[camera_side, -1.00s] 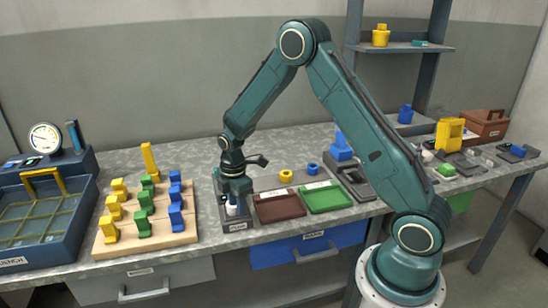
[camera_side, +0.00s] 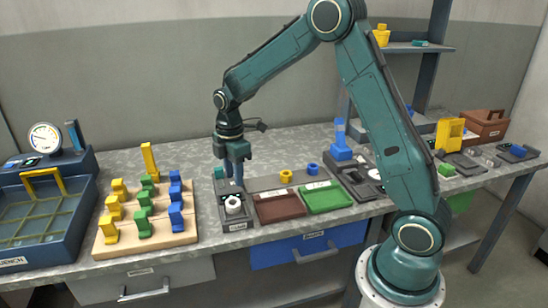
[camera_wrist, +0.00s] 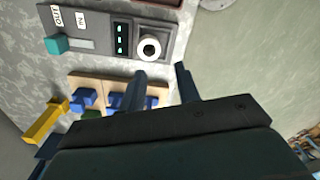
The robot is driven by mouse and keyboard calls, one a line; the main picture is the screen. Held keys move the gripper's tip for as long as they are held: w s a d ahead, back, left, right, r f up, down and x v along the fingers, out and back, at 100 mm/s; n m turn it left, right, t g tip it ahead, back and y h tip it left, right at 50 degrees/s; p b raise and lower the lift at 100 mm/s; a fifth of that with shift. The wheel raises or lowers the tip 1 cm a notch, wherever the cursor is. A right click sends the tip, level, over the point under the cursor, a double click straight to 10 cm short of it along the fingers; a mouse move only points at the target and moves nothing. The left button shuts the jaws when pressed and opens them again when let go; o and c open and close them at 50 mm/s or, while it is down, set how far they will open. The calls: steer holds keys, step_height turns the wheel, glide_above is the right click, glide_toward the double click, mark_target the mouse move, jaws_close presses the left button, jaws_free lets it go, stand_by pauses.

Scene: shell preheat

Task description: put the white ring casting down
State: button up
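The white ring casting (camera_side: 233,204) rests on the dark grey station (camera_side: 236,226) at the front of the bench. In the wrist view the white ring (camera_wrist: 150,47) lies on a dark round seat, its hole facing up. My gripper (camera_side: 237,183) is above the station, apart from the ring. In the wrist view my gripper (camera_wrist: 160,80) shows two separated fingers with nothing between them. The station in the wrist view (camera_wrist: 98,14) has a teal knob (camera_wrist: 57,44), paper labels and several green lights.
A wooden board (camera_side: 150,241) with yellow, green and blue pieces stands left of the station. A brown tray (camera_side: 280,207) and a green tray (camera_side: 326,197) lie to its right. A blue basin (camera_side: 40,252) is at far left. Bare bench lies behind the station.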

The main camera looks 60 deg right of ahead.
steer(key=shift+r, duration=0.95)
steer(key=shift+s+r, duration=0.1)
steer(key=s+a+r+m+t, duration=0.2)
steer(key=s+r+m, duration=0.1)
steer(key=s+r, duration=0.3)
steer(key=s+a+r+m+t, duration=0.1)
steer(key=s+a+r+m, duration=0.25)
steer(key=s+r, duration=0.35)
steer(key=s+a+m+t, duration=0.1)
steer(key=s+m+t, duration=0.1)
steer(key=s+m, duration=0.5)
steer(key=s+r, duration=0.1)
steer(key=s, duration=0.5)
steer(key=shift+s+a+t, duration=0.3)
steer(key=shift+s+a, duration=0.05)
steer(key=shift+a, duration=0.05)
steer(key=o, duration=0.4)
steer(key=shift+c, duration=0.2)
steer(key=shift+w, duration=0.2)
